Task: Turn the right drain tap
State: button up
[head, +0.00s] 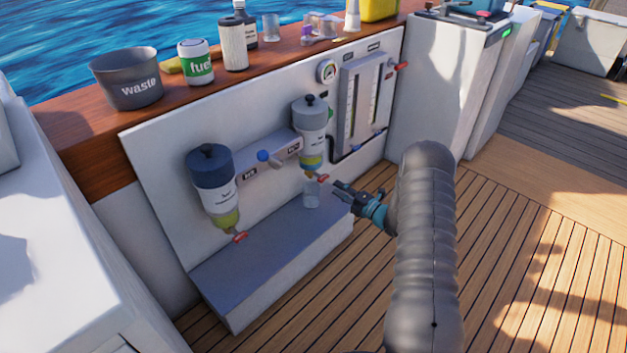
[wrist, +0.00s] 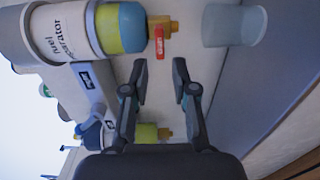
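The right drain tap, with a red handle (head: 321,178), sits under the right fuel separator (head: 311,130). In the wrist view its red handle (wrist: 159,42) hangs from a yellow-orange valve body (wrist: 163,24), just beyond my fingertips. My gripper (head: 342,191) is close to the right of the tap in the head view. In the wrist view my gripper (wrist: 161,72) is open, with an empty gap between its fingers, and the handle lies in line with that gap. I see no contact. The left separator (head: 212,185) has its own red-handled tap (head: 239,237).
A clear cup (head: 311,195) stands below the right tap on a grey ledge (head: 270,255); it also shows in the wrist view (wrist: 235,26). A blue-knobbed lever (head: 265,156) is between the separators. A waste pot (head: 130,80) and bottles stand on the wooden shelf above.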

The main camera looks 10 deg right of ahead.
aim_at(323, 177)
jog(key=x, duration=0.8)
jog(key=shift+d, duration=0.1)
jog(key=shift+c, duration=0.3)
